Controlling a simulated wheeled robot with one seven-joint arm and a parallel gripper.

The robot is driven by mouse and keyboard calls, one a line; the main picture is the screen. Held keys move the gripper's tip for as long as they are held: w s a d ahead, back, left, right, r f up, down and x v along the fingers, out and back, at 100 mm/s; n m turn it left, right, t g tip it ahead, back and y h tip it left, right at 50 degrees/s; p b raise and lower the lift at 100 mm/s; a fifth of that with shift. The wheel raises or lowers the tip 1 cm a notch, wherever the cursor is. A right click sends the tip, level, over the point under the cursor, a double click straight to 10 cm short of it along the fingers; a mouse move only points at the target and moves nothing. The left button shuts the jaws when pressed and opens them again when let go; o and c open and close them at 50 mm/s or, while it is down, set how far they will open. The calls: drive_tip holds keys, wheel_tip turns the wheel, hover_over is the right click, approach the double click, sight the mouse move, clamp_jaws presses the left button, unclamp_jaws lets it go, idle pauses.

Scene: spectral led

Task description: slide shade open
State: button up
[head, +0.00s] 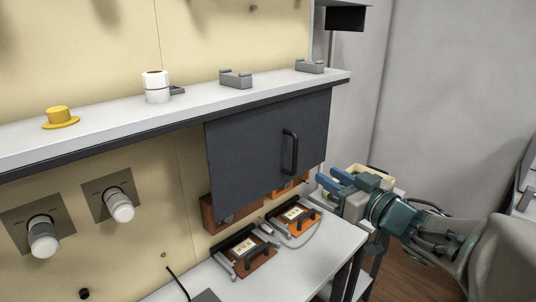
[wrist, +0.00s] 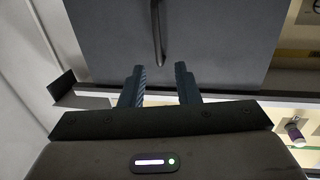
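The shade is a dark grey flat panel (head: 255,155) hanging under the front edge of the white shelf in the head view. A black bar handle (head: 290,152) stands upright near its right side. My gripper (head: 329,181) is just right of the panel's lower right corner, with its blue fingers pointing left. In the wrist view the panel (wrist: 200,40) fills the top, and the handle (wrist: 157,30) lies beyond the gap between the fingers. My gripper (wrist: 160,85) is open there, its fingers apart with nothing between them.
Below, a white bench (head: 320,254) bears orange-and-black fixtures (head: 245,250). A grey wall is at right.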

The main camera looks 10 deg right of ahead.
sight(296, 154)
drive_tip(key=x, duration=1.3)
drive_tip(key=shift+w+d+p, duration=0.1)
drive_tip(key=shift+w+p, duration=0.2)
drive_tip(key=shift+p, duration=0.1)
clamp_jaws()
